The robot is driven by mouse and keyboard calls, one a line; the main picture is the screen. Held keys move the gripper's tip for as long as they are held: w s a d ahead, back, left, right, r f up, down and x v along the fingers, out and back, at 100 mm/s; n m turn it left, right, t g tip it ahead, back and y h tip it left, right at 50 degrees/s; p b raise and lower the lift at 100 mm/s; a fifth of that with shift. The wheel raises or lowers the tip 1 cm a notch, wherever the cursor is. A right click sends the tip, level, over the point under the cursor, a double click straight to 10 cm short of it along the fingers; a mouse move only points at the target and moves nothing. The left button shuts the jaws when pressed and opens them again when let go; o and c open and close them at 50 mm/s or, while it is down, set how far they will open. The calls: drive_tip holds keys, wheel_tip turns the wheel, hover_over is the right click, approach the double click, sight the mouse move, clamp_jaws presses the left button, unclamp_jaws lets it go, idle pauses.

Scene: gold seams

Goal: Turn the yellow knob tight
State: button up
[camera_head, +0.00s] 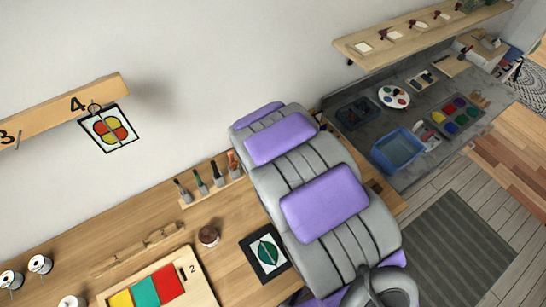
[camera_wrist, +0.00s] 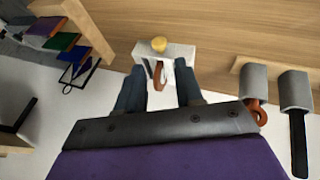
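The yellow knob (camera_wrist: 159,45) is a small round piece on top of a white block (camera_wrist: 180,52) against the wooden surface in the wrist view. My gripper (camera_wrist: 159,66) is open, with its two dark fingers apart and pointing at the block. The knob lies just beyond the fingertips, roughly centred between them, and no contact with it shows. A brown-orange curved piece (camera_wrist: 158,73) shows between the fingers, in front of the block. In the head view I cannot make out the knob or the fingers; my arm covers part of the bench.
In the wrist view, grey-handled tools (camera_wrist: 254,82) hang close on the right, and a shelf with coloured pieces (camera_wrist: 62,42) is at left. The head view shows a tool rack (camera_head: 210,188) beside my arm, a framed leaf panel (camera_head: 251,246) and a blue tub (camera_head: 398,151).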

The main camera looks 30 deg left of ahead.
drive_tip(key=p+v, duration=0.2)
drive_tip(key=v, duration=0.6)
drive_tip(key=shift+s+r, duration=0.2)
drive_tip(key=shift+r, duration=0.15)
